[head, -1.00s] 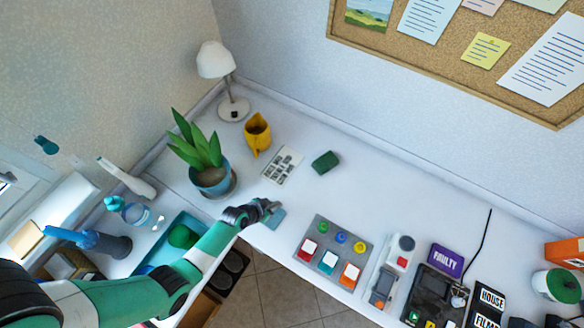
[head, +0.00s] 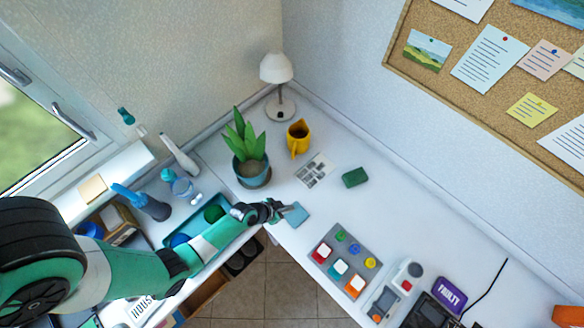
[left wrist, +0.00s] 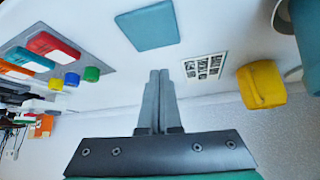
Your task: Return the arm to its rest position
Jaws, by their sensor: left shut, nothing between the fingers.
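My left arm comes in from the left in the head view, and its gripper (head: 284,211) is over the table's front edge, beside a flat blue-grey square (head: 297,215). In the left wrist view the two fingers (left wrist: 159,75) lie together, shut, with nothing between them. The blue-grey square (left wrist: 149,26) shows beyond and apart from the fingertips there. My right gripper is in neither view.
A grey panel with coloured blocks (head: 347,250) lies to the right. A teal tray (head: 232,238) is partly under my arm.

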